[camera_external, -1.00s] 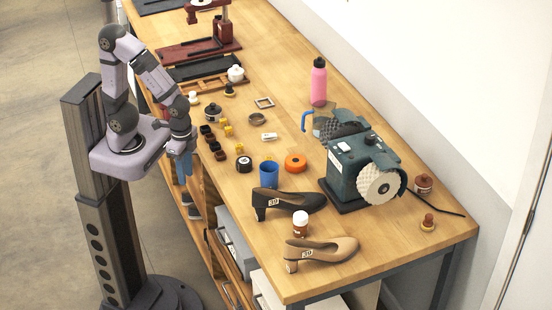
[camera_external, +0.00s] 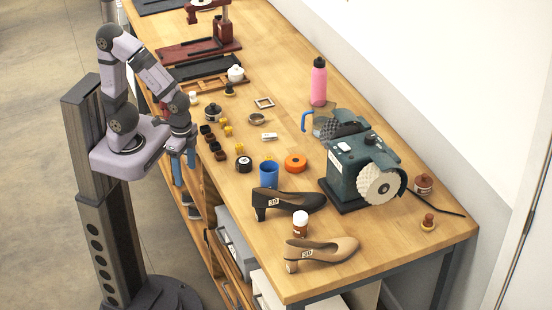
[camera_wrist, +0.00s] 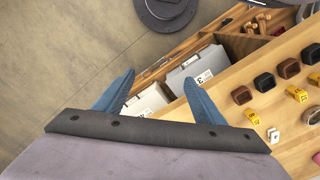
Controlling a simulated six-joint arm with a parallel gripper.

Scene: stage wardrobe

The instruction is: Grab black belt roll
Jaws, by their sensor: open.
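Several small dark rolls stand in a row near the bench's near edge. In the external view the roll at the far end of the row (camera_external: 205,129) looks blackest. The row also shows at the right of the wrist view, where a dark roll (camera_wrist: 241,95) is closest to my gripper. In the external view my gripper (camera_external: 183,165) hangs beside the bench edge, clear of the rolls.
Yellow tagged pieces (camera_wrist: 297,93) stand close beside the row. Below the bench edge are shelves with boxes (camera_wrist: 190,72). Floor lies open at the left.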

